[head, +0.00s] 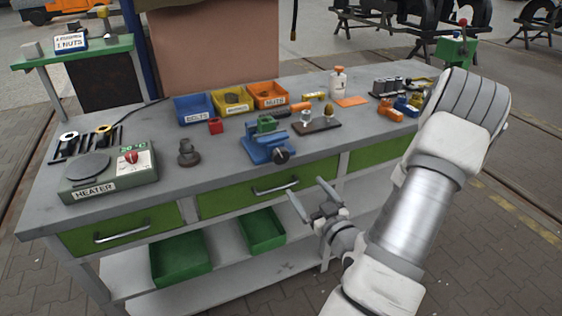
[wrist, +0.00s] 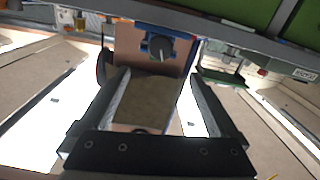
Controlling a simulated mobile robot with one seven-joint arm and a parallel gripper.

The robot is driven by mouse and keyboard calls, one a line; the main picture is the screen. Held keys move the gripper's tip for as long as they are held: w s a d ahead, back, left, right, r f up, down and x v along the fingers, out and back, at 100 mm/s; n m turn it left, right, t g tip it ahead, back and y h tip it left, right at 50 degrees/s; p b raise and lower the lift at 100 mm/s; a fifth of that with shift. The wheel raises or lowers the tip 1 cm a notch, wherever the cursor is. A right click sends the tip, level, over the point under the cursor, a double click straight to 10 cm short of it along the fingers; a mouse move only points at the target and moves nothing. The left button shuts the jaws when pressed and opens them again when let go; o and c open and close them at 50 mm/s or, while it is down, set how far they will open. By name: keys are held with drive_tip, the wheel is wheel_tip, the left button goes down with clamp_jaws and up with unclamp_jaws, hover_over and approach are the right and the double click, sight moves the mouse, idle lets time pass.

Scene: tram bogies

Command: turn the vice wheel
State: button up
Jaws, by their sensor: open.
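The blue vice (head: 262,146) with a green block (head: 266,124) on it stands near the front edge of the grey workbench. Its dark vice wheel (head: 281,155) faces the front. In the wrist view the wheel (wrist: 160,47) is a dark round knob on the blue vice (wrist: 181,47), beyond the fingertips. My gripper (head: 309,194) is open and empty in front of the bench, below and to the right of the wheel in the head view, apart from it. Its two fingers (wrist: 156,84) also show in the wrist view, with nothing between them.
On the workbench (head: 222,148) are a heater (head: 108,175), a dark stepped part (head: 188,153), a red cube (head: 215,126), parts bins (head: 231,101) and a bottle (head: 338,83). Green drawers (head: 270,187) with handles lie under the top. Green trays (head: 181,259) sit on the lower shelf.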

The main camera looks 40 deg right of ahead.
drive_tip(key=b, duration=0.7)
approach(282, 158)
drive_tip(key=b+x, duration=0.1)
drive_tip(key=x, duration=1)
drive_tip(key=shift+d, duration=0.1)
drive_tip(key=c, duration=1.4)
drive_tip(key=shift+m, duration=0.3)
drive_tip(key=m+p, duration=0.2)
drive_tip(key=m, duration=0.3)
drive_tip(key=m+p, duration=0.2)
drive_tip(key=m, duration=0.4)
drive_tip(key=shift+m, duration=0.3)
